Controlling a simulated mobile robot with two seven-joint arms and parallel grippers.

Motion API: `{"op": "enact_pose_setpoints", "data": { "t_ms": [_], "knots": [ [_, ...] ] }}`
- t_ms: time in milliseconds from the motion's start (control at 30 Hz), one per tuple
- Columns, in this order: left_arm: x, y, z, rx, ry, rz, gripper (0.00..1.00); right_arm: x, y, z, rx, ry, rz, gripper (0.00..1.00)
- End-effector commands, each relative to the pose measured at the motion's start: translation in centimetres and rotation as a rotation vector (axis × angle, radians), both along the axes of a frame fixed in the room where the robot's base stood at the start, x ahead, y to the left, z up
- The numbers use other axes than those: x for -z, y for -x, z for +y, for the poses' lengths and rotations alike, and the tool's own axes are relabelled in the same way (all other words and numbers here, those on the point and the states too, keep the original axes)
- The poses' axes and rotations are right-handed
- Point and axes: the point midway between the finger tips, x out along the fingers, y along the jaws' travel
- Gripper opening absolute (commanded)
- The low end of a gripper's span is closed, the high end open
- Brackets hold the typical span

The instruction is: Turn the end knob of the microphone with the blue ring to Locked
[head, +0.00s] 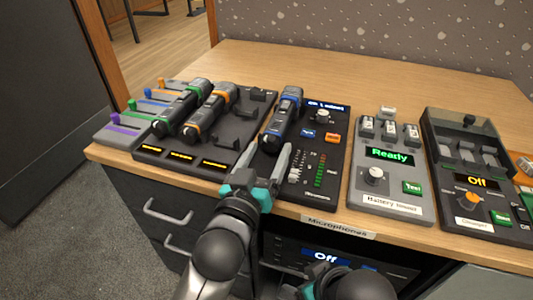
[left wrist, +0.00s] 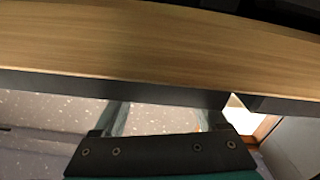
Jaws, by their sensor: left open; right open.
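The setting of the end knob is too small to read. My right gripper (head: 318,278) is low in the head view, in front of the cabinet, mostly hidden by its own arm.
Microphones with a green ring (head: 183,106) and an orange ring (head: 212,109) lie in a dark tray to the left. A battery tester (head: 391,172) reading Ready and a charger (head: 478,170) reading Off stand right. The wooden table's front edge (left wrist: 150,60) crosses the left wrist view.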

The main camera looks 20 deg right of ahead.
Motion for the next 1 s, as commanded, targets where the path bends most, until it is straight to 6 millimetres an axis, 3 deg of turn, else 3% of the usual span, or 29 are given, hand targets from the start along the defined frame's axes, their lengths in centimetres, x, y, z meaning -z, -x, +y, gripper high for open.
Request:
{"op": "enact_pose_setpoints", "data": {
  "t_ms": [100, 767, 1000],
  "knots": [
    [-0.02, 0.01, 0.0, 0.0, 0.0, 0.0, 0.74, 0.0, 0.01, 0.0, 0.0, 0.0, 0.0, 0.79],
    [-0.01, 0.03, 0.02, 0.0, 0.001, -0.001, 0.0, 0.05, 0.02, -0.01, 0.0, 0.001, 0.001, 0.79],
    [-0.05, 0.02, 0.03, 0.0, -0.007, -0.004, 0.0, -0.16, 0.03, -0.02, 0.0, 0.002, 0.002, 0.79]
  ]
}}
